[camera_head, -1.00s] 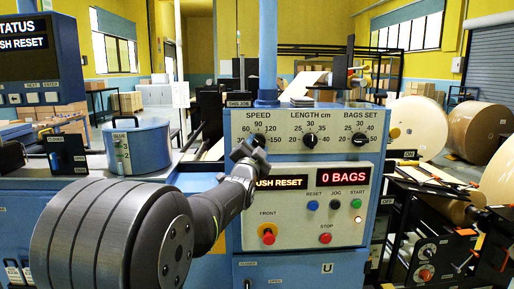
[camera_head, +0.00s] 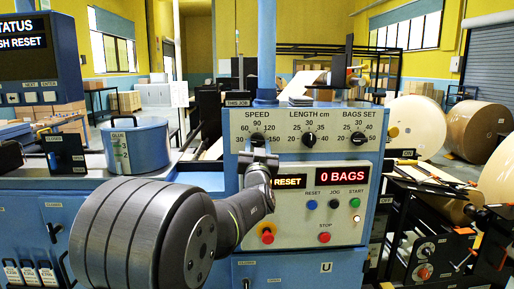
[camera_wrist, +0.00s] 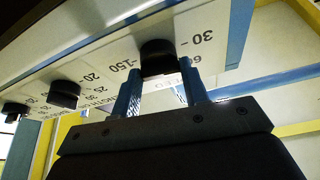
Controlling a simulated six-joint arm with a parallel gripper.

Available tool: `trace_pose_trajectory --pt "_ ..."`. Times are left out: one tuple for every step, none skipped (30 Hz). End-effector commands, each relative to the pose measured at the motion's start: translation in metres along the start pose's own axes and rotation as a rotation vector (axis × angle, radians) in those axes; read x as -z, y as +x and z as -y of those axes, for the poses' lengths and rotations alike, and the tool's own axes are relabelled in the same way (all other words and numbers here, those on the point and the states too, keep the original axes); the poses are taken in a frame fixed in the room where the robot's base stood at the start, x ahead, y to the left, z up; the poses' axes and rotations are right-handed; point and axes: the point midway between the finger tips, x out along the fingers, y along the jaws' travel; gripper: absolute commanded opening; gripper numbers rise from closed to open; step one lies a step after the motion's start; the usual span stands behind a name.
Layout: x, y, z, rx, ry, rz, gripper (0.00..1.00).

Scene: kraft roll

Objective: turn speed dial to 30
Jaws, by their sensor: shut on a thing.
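The speed dial (camera_wrist: 157,57) is a black knob on the white panel, seen from close below in the wrist view. The marks 150, 30 and 60 show around it, but I cannot tell where its pointer stands. In the head view my gripper (camera_head: 260,150) is at the SPEED scale and hides most of the knob. In the wrist view the two blue fingers of my gripper (camera_wrist: 162,78) stand on either side of the knob, shut on it.
The length dial (camera_head: 310,139) and the bags set dial (camera_head: 359,139) are to the right on the same panel. Below are the display reading 0 BAGS (camera_head: 342,171), several coloured buttons and a red front knob (camera_head: 267,234). A blue glue pot (camera_head: 135,147) stands at left.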

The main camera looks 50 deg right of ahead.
Motion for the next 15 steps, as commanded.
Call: trace_pose_trajectory --pt "0.0007 0.0001 -0.0011 0.009 -0.024 -0.002 0.18" --pt "0.0006 0.0001 -0.0011 0.015 -0.038 -0.002 0.18" --pt "0.0005 0.0001 -0.0013 0.022 -0.055 -0.001 0.18" --pt "0.0005 0.0001 -0.0014 0.026 -0.066 -0.001 0.18" --pt "0.0005 0.0002 -0.0013 0.031 -0.077 -0.001 0.18" --pt "0.0006 0.0002 -0.0013 0.037 -0.090 -0.001 0.18" --pt "0.0007 0.0003 -0.0013 0.040 -0.098 -0.002 0.18" --pt "0.0007 0.0003 -0.0013 0.043 -0.105 -0.002 0.18" --pt "0.0008 0.0003 -0.0012 0.047 -0.114 -0.002 0.18" --pt "0.0008 0.0003 -0.0011 0.050 -0.119 -0.002 0.18" --pt "0.0009 0.0004 -0.0011 0.052 -0.123 -0.002 0.18" --pt "0.0009 0.0004 -0.0011 0.053 -0.128 -0.002 0.18" --pt "0.0010 0.0004 -0.0011 0.055 -0.130 -0.002 0.18" --pt "0.0010 0.0004 -0.0011 0.055 -0.132 -0.002 0.18" --pt "0.0010 0.0004 -0.0011 0.056 -0.134 -0.002 0.18"
